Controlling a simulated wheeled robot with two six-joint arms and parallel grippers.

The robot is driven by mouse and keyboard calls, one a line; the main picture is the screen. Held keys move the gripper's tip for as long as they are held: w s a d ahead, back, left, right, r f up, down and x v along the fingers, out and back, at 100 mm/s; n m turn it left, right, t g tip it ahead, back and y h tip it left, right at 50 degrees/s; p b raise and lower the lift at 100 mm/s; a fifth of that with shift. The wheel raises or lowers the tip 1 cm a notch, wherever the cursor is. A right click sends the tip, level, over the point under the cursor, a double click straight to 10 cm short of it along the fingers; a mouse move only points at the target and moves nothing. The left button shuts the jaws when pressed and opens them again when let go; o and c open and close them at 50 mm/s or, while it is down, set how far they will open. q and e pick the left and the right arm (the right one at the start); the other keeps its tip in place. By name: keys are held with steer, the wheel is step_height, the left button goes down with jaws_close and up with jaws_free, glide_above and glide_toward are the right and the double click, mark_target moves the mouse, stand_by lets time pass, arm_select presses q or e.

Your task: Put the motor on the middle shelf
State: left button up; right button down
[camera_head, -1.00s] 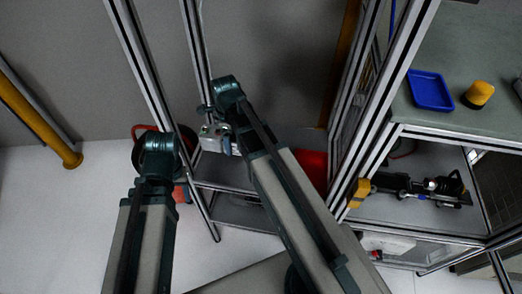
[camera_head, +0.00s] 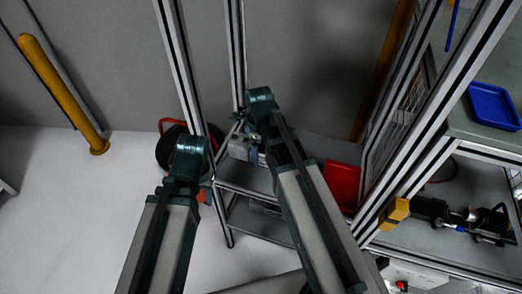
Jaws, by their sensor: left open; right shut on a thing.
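My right gripper (camera_head: 243,131) is at the end of the arm in the centre. It is shut on a silver-grey block, seemingly the motor (camera_head: 240,148), partly covered by the wrist. The motor shows in front of the upright post of a metal-frame rack, above a grey shelf (camera_head: 236,181). A lower shelf (camera_head: 246,222) lies below it. I cannot tell which of these is the middle shelf, or whether the motor touches anything. My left gripper (camera_head: 190,150) is open and empty, left of the rack; its fingers are mostly hidden by its own wrist.
A red bin (camera_head: 343,186) stands right of the shelves. A workbench with a blue tray (camera_head: 494,105) is at the right, with a black device (camera_head: 470,217) below. A black and red round object (camera_head: 166,150) is behind my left wrist. A yellow post (camera_head: 62,92) stands far left; the floor there is clear.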

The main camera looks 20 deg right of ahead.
arm_select(q)
steer(key=shift+f+b, duration=0.4)
steer(key=shift+f, duration=0.5)
arm_select(e)
steer(key=shift+f, duration=0.85)
arm_select(q)
steer(key=shift+f+b, duration=1.8)
arm_select(e)
steer(key=shift+f, duration=1.85)
arm_select(q)
steer(key=shift+f, duration=0.1)
arm_select(e)
steer(key=shift+f, duration=0.2)
jaws_free()
steer(key=shift+r, duration=0.1)
steer(key=shift+r, duration=0.1)
